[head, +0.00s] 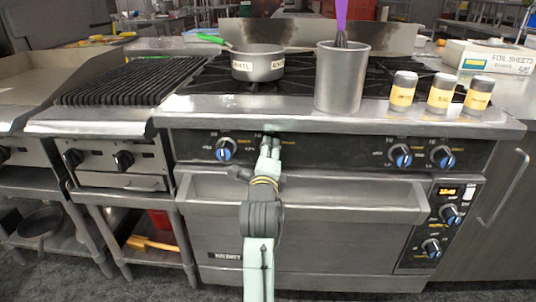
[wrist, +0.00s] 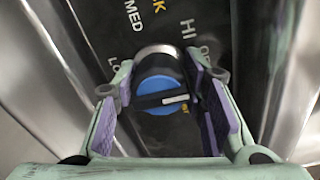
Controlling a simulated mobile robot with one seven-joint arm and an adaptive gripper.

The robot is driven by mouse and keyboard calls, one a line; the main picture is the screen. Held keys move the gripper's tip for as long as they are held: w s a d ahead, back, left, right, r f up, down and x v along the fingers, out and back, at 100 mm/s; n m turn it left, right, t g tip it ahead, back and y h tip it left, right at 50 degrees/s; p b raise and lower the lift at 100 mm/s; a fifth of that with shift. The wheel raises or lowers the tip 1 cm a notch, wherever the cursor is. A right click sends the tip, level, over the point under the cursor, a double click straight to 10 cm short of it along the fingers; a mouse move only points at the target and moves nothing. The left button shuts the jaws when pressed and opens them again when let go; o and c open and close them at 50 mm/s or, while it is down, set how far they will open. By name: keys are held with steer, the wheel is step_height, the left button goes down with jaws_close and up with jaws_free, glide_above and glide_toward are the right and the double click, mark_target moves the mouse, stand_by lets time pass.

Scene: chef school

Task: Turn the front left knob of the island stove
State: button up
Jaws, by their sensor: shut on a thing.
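The island stove (head: 310,118) stands ahead, with blue and black knobs along its front panel. Its leftmost knob (head: 226,149) is uncovered. My gripper (head: 268,145) reaches the panel just right of it and hides the knob there in the head view. In the wrist view a blue knob (wrist: 152,95) with a black grip bar and white pointer mark sits between the purple finger pads of my gripper (wrist: 168,100). The fingers are shut on this knob. The pointer lies roughly sideways in the picture. "MED" and "HI" are printed near it.
A pot (head: 257,66) with a green handle sits on the burners. A metal canister (head: 341,80) and several spice jars (head: 403,92) stand along the front ledge. An oven handle bar (head: 330,207) runs below the knobs. A grill (head: 125,82) adjoins on the left.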

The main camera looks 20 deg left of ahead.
steer(key=o, duration=1.2)
steer(key=shift+c, duration=0.2)
